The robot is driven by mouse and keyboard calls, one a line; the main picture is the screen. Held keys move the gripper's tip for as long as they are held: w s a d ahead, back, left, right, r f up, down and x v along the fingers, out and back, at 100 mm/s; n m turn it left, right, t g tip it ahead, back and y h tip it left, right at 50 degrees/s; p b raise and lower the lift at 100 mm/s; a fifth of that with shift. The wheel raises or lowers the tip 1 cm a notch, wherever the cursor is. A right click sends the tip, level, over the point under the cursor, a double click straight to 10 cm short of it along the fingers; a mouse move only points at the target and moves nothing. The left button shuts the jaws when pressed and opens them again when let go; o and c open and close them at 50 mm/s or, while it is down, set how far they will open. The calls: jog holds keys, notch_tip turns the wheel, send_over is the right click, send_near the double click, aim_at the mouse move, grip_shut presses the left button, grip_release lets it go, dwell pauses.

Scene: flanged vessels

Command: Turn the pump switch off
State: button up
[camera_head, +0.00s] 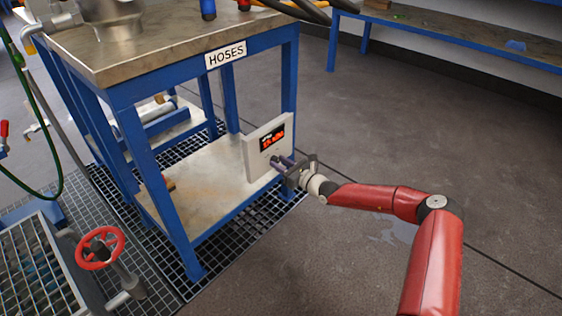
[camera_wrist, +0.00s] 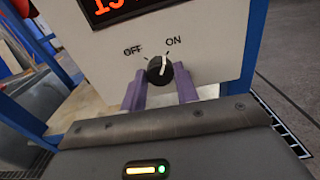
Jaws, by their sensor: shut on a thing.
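The pump switch is a round black knob (camera_wrist: 159,70) with a white pointer line, on the white face of a control box (camera_head: 266,146). In the wrist view OFF is printed at its upper left and ON at its upper right. The pointer points up and slightly right, nearer ON. My gripper (camera_head: 284,166) is at the front of the box in the head view. In the wrist view its two purple fingers (camera_wrist: 160,82) are shut on the knob, one on each side. In the head view the gripper hides the knob.
The box stands on the lower shelf (camera_head: 205,180) of a blue-framed table with a HOSES sign (camera_head: 226,54). A red valve wheel (camera_head: 100,248) and floor grating are at left. A blue bench (camera_head: 450,35) is at the back right. Open floor lies to the right.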

jog(key=n+p, duration=0.3)
jog(key=shift+r, duration=0.25)
jog(key=n+p, duration=0.2)
jog(key=n, duration=0.2)
jog(key=shift+f, duration=0.1)
jog(key=n+p, duration=0.2)
jog(key=n, duration=0.1)
jog(key=shift+n, duration=0.3)
jog(key=shift+f+n+p, duration=0.15)
jog(key=shift+n+p, duration=0.4)
jog(key=shift+n, duration=1.25)
jog(key=o, duration=1)
jog(key=shift+c, duration=0.2)
